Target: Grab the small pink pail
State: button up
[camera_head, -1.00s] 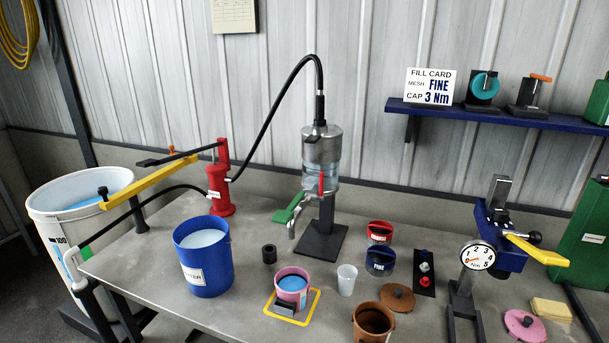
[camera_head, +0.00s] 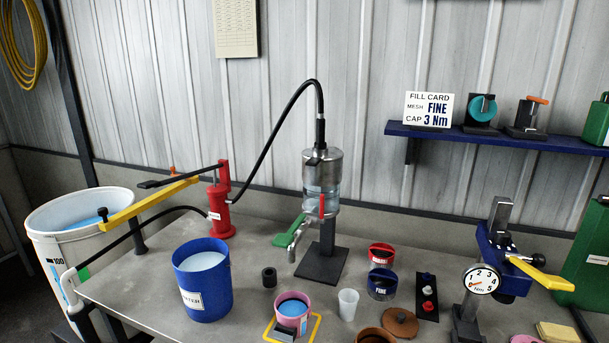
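The small pink pail (camera_head: 293,313) stands upright on the grey bench near the bottom centre of the view. It holds light-blue liquid. It sits within a yellow square outline (camera_head: 316,326), and a dark grey block (camera_head: 284,335) is at its front. The picture's bottom edge cuts off part of the outline. My gripper is not in view.
A larger blue bucket (camera_head: 203,290) stands to the pail's left, a black ring (camera_head: 269,277) behind it, and a clear cup (camera_head: 348,304) to its right. The dispenser column (camera_head: 322,195) rises behind. A brown pot (camera_head: 374,336) is at front right.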

aim_at(293, 310)
jog(key=u, duration=0.4)
jog(key=i+u, duration=0.15)
jog(key=u, duration=0.6)
jog(key=i+l+u, duration=0.1)
jog(key=u, duration=0.3)
jog(key=i+l, duration=0.85)
jog(key=l, duration=0.3)
